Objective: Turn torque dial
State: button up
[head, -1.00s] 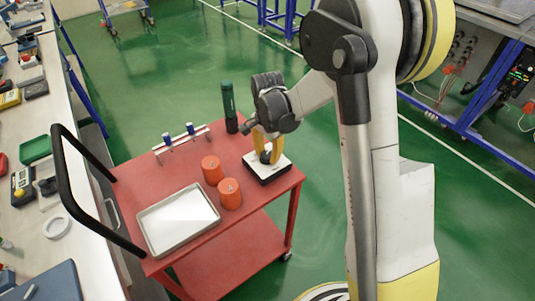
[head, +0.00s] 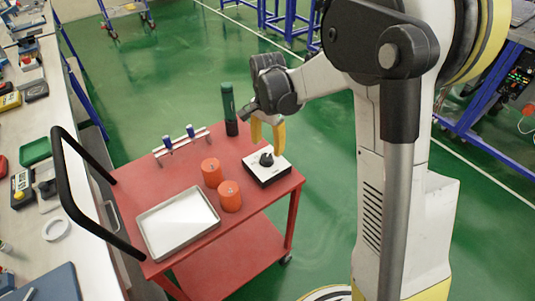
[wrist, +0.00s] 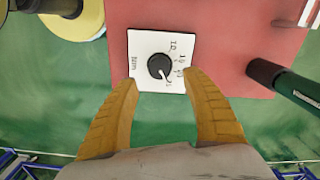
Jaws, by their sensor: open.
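The torque dial is a black round knob (head: 267,159) on a white-topped box (head: 283,164) at the right corner of the red cart. In the wrist view the knob (wrist: 157,63) sits on the white face (wrist: 140,45), which carries printed numbers. Its white pointer points down and to the right, toward the lowest mark. My gripper (head: 267,143) has yellow fingers and is above the box. In the wrist view the gripper (wrist: 163,84) is open and empty, with a fingertip to each side, just below the knob. The fingers appear apart from the knob.
A dark green cylinder (head: 229,108) stands behind the box, close to my gripper. Two orange cylinders (head: 211,172) and a grey tray (head: 178,221) are to the left. A small rack (head: 181,146) stands at the cart's back edge. Green floor lies right of the cart.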

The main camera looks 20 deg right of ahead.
aim_at(268, 156)
notch_tip(268, 156, up, 6)
jog(key=shift+r, duration=0.15)
dwell(0.5)
jog(key=s+r+n+t, duration=0.3)
jog(key=s+n, duration=0.2)
jog(key=s, duration=0.5)
jog(key=s+r+n+t, duration=0.4)
jog(key=s+n, duration=0.2)
jog(key=s, duration=0.4)
jog(key=shift+s+a, duration=0.15)
jog(key=shift+a, duration=0.05)
